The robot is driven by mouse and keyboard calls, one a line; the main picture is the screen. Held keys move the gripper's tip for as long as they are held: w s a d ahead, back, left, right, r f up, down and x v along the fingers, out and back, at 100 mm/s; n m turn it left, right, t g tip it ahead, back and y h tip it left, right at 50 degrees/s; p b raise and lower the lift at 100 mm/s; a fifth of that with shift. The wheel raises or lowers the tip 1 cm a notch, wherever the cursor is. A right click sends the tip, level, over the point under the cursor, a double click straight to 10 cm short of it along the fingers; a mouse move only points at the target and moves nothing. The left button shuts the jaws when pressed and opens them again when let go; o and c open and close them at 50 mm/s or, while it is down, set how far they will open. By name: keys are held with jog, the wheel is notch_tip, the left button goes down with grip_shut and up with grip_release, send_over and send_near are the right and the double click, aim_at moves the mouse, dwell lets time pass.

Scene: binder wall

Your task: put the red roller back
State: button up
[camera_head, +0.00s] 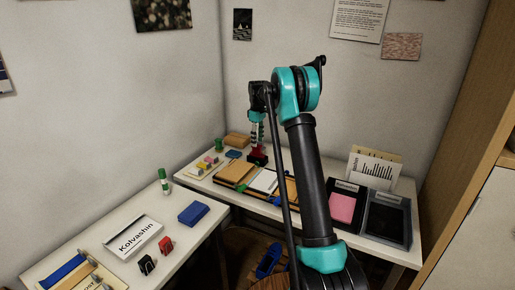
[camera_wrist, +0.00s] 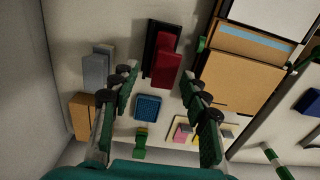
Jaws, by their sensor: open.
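A dark red object (camera_wrist: 166,70), likely the red roller, sits against a black piece (camera_wrist: 152,42) on the table in the wrist view. In the head view the red object (camera_head: 258,153) shows at the back of the table, just under my gripper (camera_head: 257,140). My gripper (camera_wrist: 160,80) is open and points down, with its two green-and-black fingers apart on either side of the red object's near end in the picture. No grip on it shows. I cannot tell how far the fingertips are above it.
Beside it are a grey block (camera_wrist: 96,70), a blue pad (camera_wrist: 148,107), a green stamp (camera_wrist: 140,142) and a cardboard box (camera_wrist: 83,115). Brown binders (camera_wrist: 236,78) lie close on the right. Black trays (camera_head: 385,218) stand further right in the head view.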

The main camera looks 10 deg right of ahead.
notch_tip(320, 180, up, 6)
jog(key=shift+r, duration=0.2)
jog(key=s+d+f+m+t, duration=0.15)
jog(key=s+m, duration=0.35)
jog(key=s, duration=1.7)
jog(key=s+d+f+m+t, duration=0.1)
jog(key=s+f+m, duration=0.2)
jog(key=s, duration=1.1)
jog(key=s+d+f+m+t, duration=0.1)
jog(key=s+f+m, duration=0.1)
jog(key=s+f, duration=0.6)
jog(key=s, duration=0.6)
jog(key=shift+f+m+t, duration=0.35)
jog(key=shift+m, duration=0.05)
